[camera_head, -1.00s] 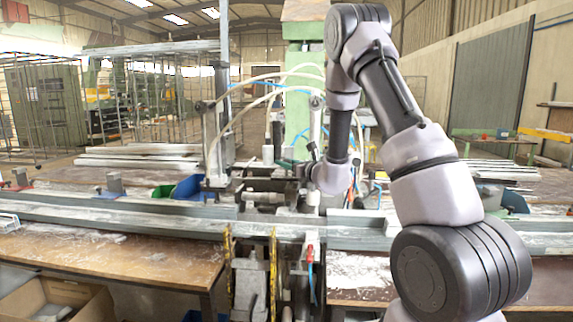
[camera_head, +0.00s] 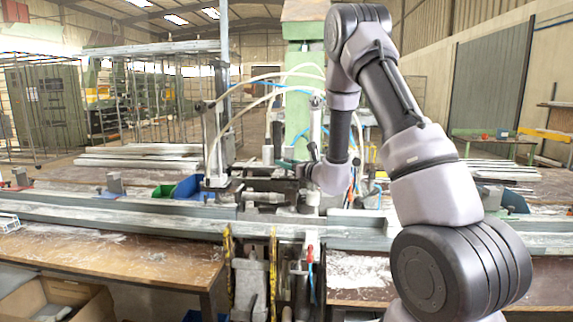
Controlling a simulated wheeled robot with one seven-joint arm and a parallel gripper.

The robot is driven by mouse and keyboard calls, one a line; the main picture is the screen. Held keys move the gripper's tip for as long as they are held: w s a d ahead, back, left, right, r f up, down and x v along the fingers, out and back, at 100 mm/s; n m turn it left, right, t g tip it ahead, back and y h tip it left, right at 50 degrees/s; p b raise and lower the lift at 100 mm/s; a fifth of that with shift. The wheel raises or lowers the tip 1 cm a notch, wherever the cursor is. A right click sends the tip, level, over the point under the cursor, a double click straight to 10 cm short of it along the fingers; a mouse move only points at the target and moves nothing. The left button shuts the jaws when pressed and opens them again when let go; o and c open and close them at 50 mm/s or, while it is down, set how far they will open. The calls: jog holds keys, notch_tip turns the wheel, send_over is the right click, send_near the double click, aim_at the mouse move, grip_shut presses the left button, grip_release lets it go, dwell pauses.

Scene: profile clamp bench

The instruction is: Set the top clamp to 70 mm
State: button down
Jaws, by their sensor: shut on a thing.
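The clamp unit stands in the middle of the bench, with an upright grey post (camera_head: 212,145) on its left and a slim upright cylinder (camera_head: 315,125) on its right. A horizontal grey cylinder (camera_head: 262,197) lies low between them. My gripper (camera_head: 298,172) is at the clamp unit, at the end of my arm, which reaches in from the right. It is small in view and shut on a part of the clamp; my wrist and the clamp parts hide the exact grip. No scale or millimetre reading is legible.
A long metal rail (camera_head: 110,222) runs across the bench front. A blue bin (camera_head: 188,187) and a green bin (camera_head: 162,191) stand left of the clamp. Pale hoses (camera_head: 262,77) arch over it. A cardboard box (camera_head: 70,297) is below the bench at left.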

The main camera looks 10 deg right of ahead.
jog(key=shift+r, duration=1.85)
jog(key=shift+c, duration=2.3)
grip_release()
jog(key=shift+s+f, duration=0.1)
jog(key=v, duration=1)
jog(key=shift+s+d, duration=0.15)
jog(key=shift+s, duration=0.15)
